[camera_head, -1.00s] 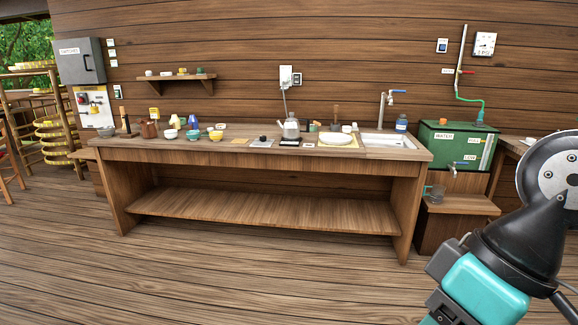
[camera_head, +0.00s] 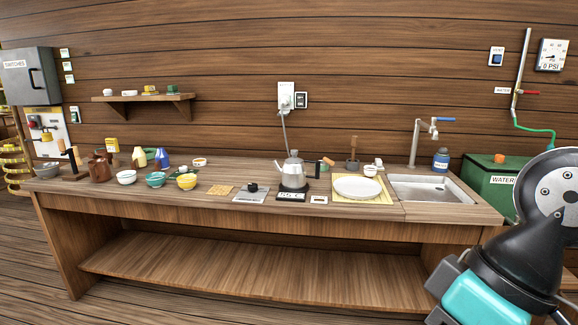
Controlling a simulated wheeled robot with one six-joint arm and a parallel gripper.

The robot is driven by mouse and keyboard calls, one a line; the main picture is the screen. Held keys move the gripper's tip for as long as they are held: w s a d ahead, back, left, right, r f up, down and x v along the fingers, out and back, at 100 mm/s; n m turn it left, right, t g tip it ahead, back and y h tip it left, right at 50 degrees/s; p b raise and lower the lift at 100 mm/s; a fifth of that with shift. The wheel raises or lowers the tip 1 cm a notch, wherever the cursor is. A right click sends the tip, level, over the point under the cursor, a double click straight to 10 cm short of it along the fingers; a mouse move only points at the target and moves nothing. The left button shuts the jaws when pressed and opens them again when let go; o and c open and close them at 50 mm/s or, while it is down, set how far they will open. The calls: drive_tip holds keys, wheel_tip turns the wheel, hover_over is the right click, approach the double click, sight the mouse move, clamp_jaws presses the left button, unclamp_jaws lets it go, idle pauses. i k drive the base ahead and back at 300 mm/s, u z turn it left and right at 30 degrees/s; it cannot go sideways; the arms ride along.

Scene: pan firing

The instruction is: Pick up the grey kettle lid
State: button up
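A grey kettle (camera_head: 292,173) stands upright on a dark base with a display, on the long wooden counter (camera_head: 130,196) near its middle. A small pale top shows on the kettle, but it is too small to tell if this is the lid. Left of the kettle, a small dark knob-like thing (camera_head: 252,187) sits on a flat grey plate (camera_head: 246,196); I cannot tell if it belongs to a lid. My arm shows at the right edge, apart from the counter. My gripper is out of view.
Several bowls, including a yellow one (camera_head: 187,181), stand to the left. A white round plate (camera_head: 357,187) on a yellow mat and a sink (camera_head: 428,190) lie to the right. A cord hangs behind the kettle from a wall outlet (camera_head: 286,95). The lower shelf (camera_head: 255,268) is bare.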

sight(294, 160)
drive_tip(key=u, duration=0.1)
drive_tip(key=i, duration=2.05)
drive_tip(key=u, duration=0.15)
